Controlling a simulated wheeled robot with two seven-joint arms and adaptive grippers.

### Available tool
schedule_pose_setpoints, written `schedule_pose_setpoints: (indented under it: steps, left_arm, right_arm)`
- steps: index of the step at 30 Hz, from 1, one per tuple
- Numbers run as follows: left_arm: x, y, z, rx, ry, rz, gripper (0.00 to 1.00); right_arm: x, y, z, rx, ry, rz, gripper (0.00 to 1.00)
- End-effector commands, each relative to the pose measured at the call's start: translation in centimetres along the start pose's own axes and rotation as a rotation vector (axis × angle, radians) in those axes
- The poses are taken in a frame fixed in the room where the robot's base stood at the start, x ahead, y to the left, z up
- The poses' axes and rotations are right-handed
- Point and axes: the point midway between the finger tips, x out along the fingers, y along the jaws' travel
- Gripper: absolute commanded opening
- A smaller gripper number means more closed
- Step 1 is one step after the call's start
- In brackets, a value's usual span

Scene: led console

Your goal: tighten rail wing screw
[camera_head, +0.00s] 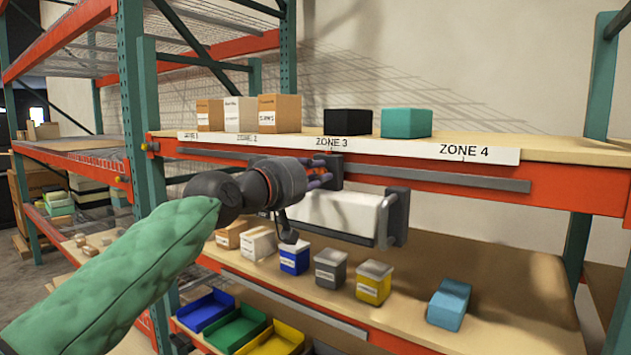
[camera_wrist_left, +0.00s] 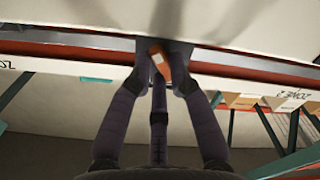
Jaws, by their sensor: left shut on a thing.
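A white bar-shaped unit (camera_head: 335,212) with dark end brackets hangs on the grey rail (camera_head: 440,174) of the orange shelf beam, below the ZONE 3 label. My left gripper (camera_head: 322,174) reaches in from the left to the bar's left end bracket (camera_head: 334,168). In the left wrist view its fingers (camera_wrist_left: 160,78) close around a small orange piece (camera_wrist_left: 159,62), seemingly the wing screw, against a dark bracket (camera_wrist_left: 178,52). The screw is hidden behind the fingers in the head view. My right gripper is not in view.
Above stand cardboard boxes (camera_head: 280,112), a black box (camera_head: 348,122) and a teal box (camera_head: 407,123). Below are small bins, including a yellow and grey one (camera_head: 374,282), and a blue box (camera_head: 449,304).

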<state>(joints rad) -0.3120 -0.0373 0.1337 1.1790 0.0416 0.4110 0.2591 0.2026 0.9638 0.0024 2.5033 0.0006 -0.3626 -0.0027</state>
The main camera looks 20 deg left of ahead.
Motion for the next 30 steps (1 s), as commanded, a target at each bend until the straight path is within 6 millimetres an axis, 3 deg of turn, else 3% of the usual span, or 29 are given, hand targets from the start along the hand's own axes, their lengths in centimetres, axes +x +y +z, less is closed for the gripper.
schedule_pose_setpoints:
  steps: [30]
  left_arm:
    - [0.1, -0.4, 0.8, 0.955, -0.011, 0.001, 0.0]
  right_arm:
    - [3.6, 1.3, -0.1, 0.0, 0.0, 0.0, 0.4]
